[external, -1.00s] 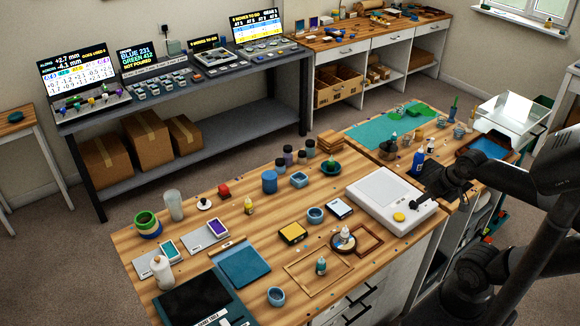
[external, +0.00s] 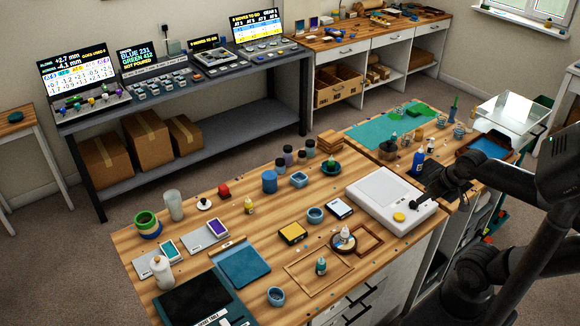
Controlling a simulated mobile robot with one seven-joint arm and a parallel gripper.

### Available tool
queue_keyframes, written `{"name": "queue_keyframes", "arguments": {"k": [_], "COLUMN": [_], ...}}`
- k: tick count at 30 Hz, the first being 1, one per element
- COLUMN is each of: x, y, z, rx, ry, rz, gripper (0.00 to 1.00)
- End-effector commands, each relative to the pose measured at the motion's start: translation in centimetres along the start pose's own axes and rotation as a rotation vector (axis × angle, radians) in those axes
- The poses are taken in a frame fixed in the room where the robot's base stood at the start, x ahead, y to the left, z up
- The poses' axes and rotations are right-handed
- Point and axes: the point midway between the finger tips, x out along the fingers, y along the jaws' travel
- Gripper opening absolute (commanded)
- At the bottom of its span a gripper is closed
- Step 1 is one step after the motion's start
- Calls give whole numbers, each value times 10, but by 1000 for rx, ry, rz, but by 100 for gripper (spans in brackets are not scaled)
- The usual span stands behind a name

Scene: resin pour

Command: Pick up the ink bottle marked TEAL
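A small dropper bottle with a teal body and pale tip (external: 321,266) stands upright inside a thin wooden frame at the front of the near bench. No bottle label is readable at this size. Another dropper bottle (external: 345,233) with a pale tip stands on a dark round dish behind it to the right. A yellow dropper bottle (external: 249,206) stands farther left. My gripper (external: 424,192) is above the right end of the bench, over the edge of the white scale-like device, well right of these bottles. It is dark and small, so its finger opening cannot be made out.
The white device (external: 388,194) lies between my gripper and the teal bottle. A blue bottle (external: 418,161) stands behind my gripper. Bare wood shows around the bench middle.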

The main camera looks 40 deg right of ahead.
Motion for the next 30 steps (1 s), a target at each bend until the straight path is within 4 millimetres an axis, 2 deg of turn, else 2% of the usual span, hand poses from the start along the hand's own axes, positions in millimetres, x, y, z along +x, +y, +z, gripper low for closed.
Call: {"name": "queue_keyframes", "arguments": {"k": [1,7,17,20,23,30], "x": [0,0,4,14,30,73], "y": [0,0,-5,-17,-38,-107], "z": [0,0,-5,-16,-30,-55], "rx": [0,0,-14,-43,-87,-203], "ry": [0,0,-5,-16,-31,-64], "rz": [0,0,-12,-36,-67,-136], "gripper": [39,56,56,56,56,56]}}
